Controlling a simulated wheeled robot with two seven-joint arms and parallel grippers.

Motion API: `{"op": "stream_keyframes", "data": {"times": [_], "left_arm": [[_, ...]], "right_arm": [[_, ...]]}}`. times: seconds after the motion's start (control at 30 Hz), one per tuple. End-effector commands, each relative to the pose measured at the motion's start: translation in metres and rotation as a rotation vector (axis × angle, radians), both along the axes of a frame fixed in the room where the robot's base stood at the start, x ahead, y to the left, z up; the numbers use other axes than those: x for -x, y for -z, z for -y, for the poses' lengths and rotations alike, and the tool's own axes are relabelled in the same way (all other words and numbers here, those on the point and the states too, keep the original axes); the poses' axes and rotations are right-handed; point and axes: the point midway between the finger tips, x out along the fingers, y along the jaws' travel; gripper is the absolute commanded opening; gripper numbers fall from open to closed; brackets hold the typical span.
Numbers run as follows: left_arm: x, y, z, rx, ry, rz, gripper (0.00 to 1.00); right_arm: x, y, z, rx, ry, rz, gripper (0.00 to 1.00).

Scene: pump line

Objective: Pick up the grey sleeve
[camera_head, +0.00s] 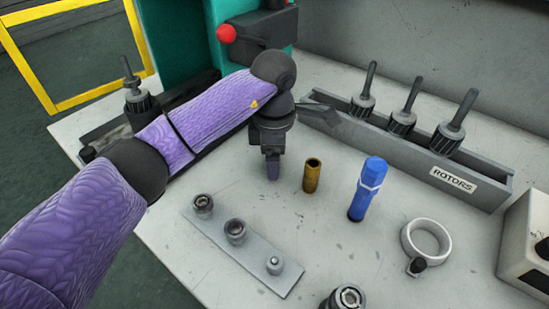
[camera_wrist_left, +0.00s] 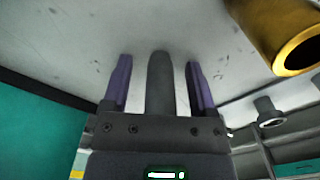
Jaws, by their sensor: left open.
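The grey sleeve (camera_wrist_left: 160,82) shows in the left wrist view as a dark grey cylinder between the two purple fingers of my left gripper (camera_wrist_left: 159,85). There are visible gaps on both sides of it, so the fingers stand around it without closing on it. In the head view my left gripper (camera_head: 272,170) points down at the table, left of the brass sleeve (camera_head: 312,175). The grey sleeve cannot be made out there, hidden by the gripper. The brass sleeve also shows at the upper right of the left wrist view (camera_wrist_left: 283,38). My right gripper is not in view.
A blue bottle-like object (camera_head: 367,190) stands right of the brass sleeve. A grey plate (camera_head: 252,255) with several small parts lies in front. The ROTORS tray (camera_head: 490,196) holds several rotors behind. A white ring (camera_head: 426,241) lies at the right.

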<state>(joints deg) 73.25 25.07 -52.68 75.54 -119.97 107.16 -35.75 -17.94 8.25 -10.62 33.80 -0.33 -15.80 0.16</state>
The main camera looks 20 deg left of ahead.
Motion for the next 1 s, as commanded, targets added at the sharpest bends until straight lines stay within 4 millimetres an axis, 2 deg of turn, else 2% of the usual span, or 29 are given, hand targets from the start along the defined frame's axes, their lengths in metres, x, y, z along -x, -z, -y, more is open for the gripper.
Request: {"op": "stream_keyframes", "data": {"times": [0.07,0.4,0.43,0.67,0.77,0.9,1.0], "left_arm": [[0.0,-0.002,0.0,0.001,0.0,0.001,0.74],[0.0,-0.002,0.0,0.001,0.0,0.001,0.04],[0.0,-0.002,0.0,0.001,0.0,0.001,0.0],[0.0,-0.007,0.0,0.0,0.0,0.003,0.0],[-0.001,-0.03,0.0,0.0,0.0,0.009,0.0],[0.0,-0.071,0.0,0.001,0.0,0.011,0.0],[0.0,-0.091,0.0,0.001,0.001,0.008,0.0]], "right_arm": [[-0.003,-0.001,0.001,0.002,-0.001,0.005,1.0],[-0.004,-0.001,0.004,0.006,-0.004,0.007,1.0],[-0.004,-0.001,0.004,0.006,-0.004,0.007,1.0],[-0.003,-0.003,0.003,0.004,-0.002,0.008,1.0],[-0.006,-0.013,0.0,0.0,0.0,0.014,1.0],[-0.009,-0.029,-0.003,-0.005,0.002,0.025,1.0],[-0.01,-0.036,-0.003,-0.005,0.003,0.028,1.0]]}}
